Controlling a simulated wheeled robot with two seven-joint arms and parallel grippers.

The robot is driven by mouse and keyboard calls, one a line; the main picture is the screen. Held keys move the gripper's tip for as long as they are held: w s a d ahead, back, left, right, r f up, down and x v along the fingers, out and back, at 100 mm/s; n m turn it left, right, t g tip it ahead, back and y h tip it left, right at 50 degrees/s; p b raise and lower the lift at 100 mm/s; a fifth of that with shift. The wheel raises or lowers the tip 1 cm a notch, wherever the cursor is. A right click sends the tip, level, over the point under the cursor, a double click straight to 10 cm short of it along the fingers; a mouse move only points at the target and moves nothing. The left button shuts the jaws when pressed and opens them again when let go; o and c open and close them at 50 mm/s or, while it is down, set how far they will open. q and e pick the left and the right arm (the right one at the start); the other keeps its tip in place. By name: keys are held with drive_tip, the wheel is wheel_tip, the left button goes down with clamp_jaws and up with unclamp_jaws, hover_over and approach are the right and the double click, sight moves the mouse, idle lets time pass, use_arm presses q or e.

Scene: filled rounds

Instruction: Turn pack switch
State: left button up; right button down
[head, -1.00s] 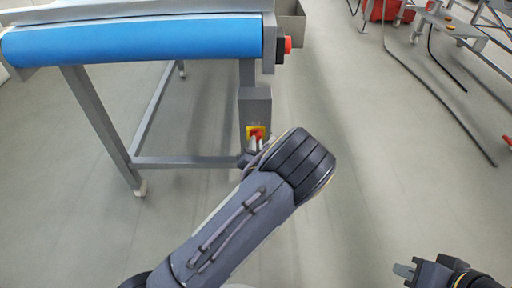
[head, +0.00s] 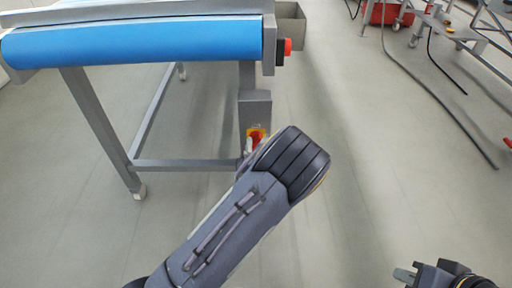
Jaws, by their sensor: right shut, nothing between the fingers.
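The pack switch (head: 257,133) is a red handle on a yellow plate. It is on the grey box (head: 255,108) on the conveyor's right leg. My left arm reaches up from the bottom of the head view, and its wrist covers the switch's lower right side. A small part of my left gripper (head: 249,146) shows at the switch's lower left. It looks close to the handle, but contact and jaw opening are hidden. My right gripper (head: 404,274) is shut and empty at the bottom right, far from the switch.
The blue conveyor belt (head: 135,42) on its grey frame stands at upper left. A red and black button (head: 286,47) sticks out from its end, beside a grey bin (head: 291,27). Cables (head: 428,88) lie on the floor at right. The middle floor is clear.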

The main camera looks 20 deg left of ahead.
use_arm(q)
drive_tip(key=p+v, duration=0.1)
drive_tip(key=v, duration=0.6)
drive_tip(key=shift+s, duration=0.4)
use_arm(e)
drive_tip(key=shift+r, duration=0.75)
use_arm(q)
drive_tip(key=shift+d+p, duration=0.15)
drive_tip(key=shift+p, duration=0.15)
